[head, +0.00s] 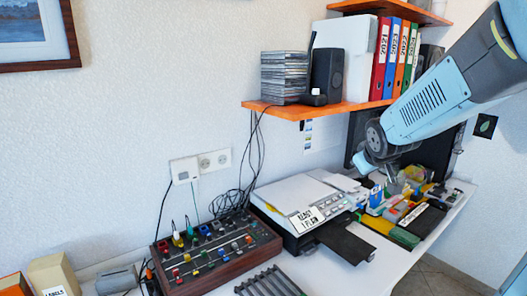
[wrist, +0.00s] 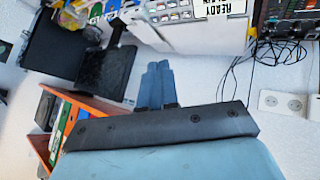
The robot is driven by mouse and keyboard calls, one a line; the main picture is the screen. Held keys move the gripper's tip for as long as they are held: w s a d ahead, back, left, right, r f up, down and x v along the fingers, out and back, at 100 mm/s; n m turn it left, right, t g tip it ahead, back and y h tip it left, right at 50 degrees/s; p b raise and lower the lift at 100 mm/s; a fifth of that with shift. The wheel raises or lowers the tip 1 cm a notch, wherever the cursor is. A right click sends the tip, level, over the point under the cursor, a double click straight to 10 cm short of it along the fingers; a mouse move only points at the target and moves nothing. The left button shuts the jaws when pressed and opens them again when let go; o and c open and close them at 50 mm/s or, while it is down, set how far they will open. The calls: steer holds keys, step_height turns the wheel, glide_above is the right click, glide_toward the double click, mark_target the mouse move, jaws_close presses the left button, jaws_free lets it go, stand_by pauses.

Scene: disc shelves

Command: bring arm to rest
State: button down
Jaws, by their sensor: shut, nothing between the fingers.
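My gripper (wrist: 157,84) shows in the wrist view as two blue-grey fingers lying side by side, pressed together with nothing between them. In the head view my arm comes in from the upper right. It bends down in front of the shelf's right end, above the cluttered right part of the desk. The fingertips cannot be made out clearly in the head view. In the wrist view the scene appears upside down, with the printer (wrist: 200,25) and its READY sign at the top, beyond the fingers.
The white desk (head: 355,280) holds a dark mixer box (head: 215,250), the printer (head: 295,205) with its black tray (head: 345,240), and colourful boxes (head: 400,212) on the right. The orange shelf (head: 290,112) bears discs (head: 285,77), a speaker (head: 327,75) and binders (head: 398,55) close to my arm.

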steer(key=s+a+r+m+g, duration=0.1)
steer(key=s+a+r+m, duration=0.1)
steer(key=s, duration=0.9)
steer(key=s+a+r+m+g+y, duration=0.1)
steer(key=s+a+r+m+g, duration=0.1)
steer(key=s, duration=0.9)
steer(key=shift+s, duration=0.25)
